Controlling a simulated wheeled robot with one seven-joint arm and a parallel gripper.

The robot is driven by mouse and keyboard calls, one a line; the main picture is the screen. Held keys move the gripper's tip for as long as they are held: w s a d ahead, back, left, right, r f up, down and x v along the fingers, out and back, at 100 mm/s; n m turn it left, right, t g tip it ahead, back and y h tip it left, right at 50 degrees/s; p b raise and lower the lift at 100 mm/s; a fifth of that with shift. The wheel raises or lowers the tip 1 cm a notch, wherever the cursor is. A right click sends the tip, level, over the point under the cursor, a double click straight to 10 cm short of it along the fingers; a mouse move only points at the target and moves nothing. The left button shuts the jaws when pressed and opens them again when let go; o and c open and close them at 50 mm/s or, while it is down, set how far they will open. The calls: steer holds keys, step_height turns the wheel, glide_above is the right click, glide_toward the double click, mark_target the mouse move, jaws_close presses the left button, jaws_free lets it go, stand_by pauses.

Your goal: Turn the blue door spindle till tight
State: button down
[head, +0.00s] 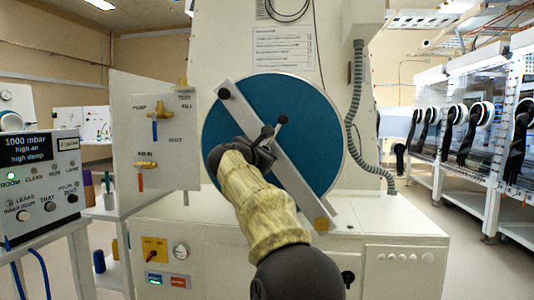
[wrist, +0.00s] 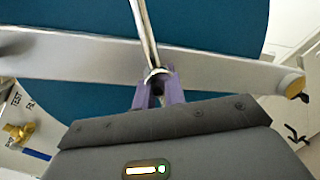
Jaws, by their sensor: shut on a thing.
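The round blue door (head: 318,112) faces me, with a pale metal bar (head: 300,185) running across it from upper left to lower right. My gripper (head: 264,150) is at the door's centre, partly hidden by my arm's sleeve. In the wrist view, my gripper's purple fingers (wrist: 158,90) are shut around the lower end of the metal spindle rod (wrist: 144,32), in front of the bar (wrist: 85,52). The spindle's threads are hidden.
A valve panel (head: 165,155) with brass fittings stands left of the door. A control box (head: 40,175) reads 1000 mbar, high air, high damp. A grey conduit (head: 357,115) runs close at the door's right.

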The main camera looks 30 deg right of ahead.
steer(key=shift+w+f, duration=0.1)
steer(key=shift+f, duration=0.2)
steer(key=c, duration=1.5)
jaws_free()
steer(key=shift+r, duration=0.2)
steer(key=v, duration=1.7)
steer(key=shift+a, duration=0.25)
